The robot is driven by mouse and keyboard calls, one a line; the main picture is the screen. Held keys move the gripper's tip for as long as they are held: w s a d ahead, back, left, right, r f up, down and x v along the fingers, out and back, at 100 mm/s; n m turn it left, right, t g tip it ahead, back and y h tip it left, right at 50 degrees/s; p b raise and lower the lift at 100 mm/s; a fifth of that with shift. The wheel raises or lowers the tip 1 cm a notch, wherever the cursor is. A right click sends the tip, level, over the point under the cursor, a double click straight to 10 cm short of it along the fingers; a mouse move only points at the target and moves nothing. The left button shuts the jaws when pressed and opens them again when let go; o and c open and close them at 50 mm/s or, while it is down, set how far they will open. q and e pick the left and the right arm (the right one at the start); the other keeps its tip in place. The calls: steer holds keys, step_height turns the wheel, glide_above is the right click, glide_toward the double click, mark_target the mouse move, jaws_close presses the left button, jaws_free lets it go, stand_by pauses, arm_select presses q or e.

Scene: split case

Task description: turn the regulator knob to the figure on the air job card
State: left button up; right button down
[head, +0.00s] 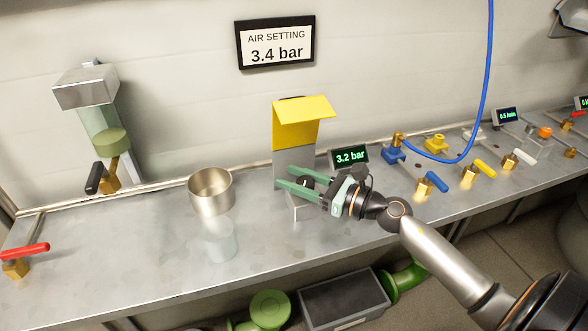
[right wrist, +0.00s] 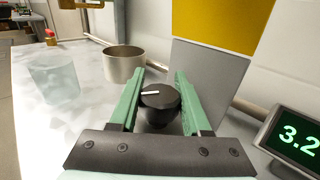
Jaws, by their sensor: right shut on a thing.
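The air job card (head: 276,43) on the wall reads "AIR SETTING 3.4 bar". The regulator's display (head: 350,156) shows 3.2 bar in green; part of it, "3.2", also shows in the right wrist view (right wrist: 296,141). The regulator knob (right wrist: 160,106) is black with a white pointer line, which points to the left in the right wrist view. My right gripper (head: 283,177) has its green fingers on either side of the knob and is shut on it. The fingers partly hide the knob in the head view. My left gripper is not in view.
A yellow hood (head: 303,110) on a grey panel stands behind the knob. A metal pot (head: 211,192) and a clear glass (head: 220,240) stand left of it. Valves with blue (head: 436,181), yellow (head: 485,167) and white handles line the bench's right. A blue hose (head: 484,90) hangs there.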

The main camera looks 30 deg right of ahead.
steer(key=shift+h, duration=0.3)
steer(key=shift+c, duration=1.8)
jaws_free()
steer(key=shift+s+d+f, duration=0.1)
steer(key=shift+s+d, duration=0.2)
steer(key=shift+s, duration=0.2)
steer(key=b+v, duration=0.2)
steer(key=v, duration=0.9)
steer(key=shift+f, duration=0.1)
steer(key=shift+s+d, duration=0.1)
steer(key=shift+s, duration=0.05)
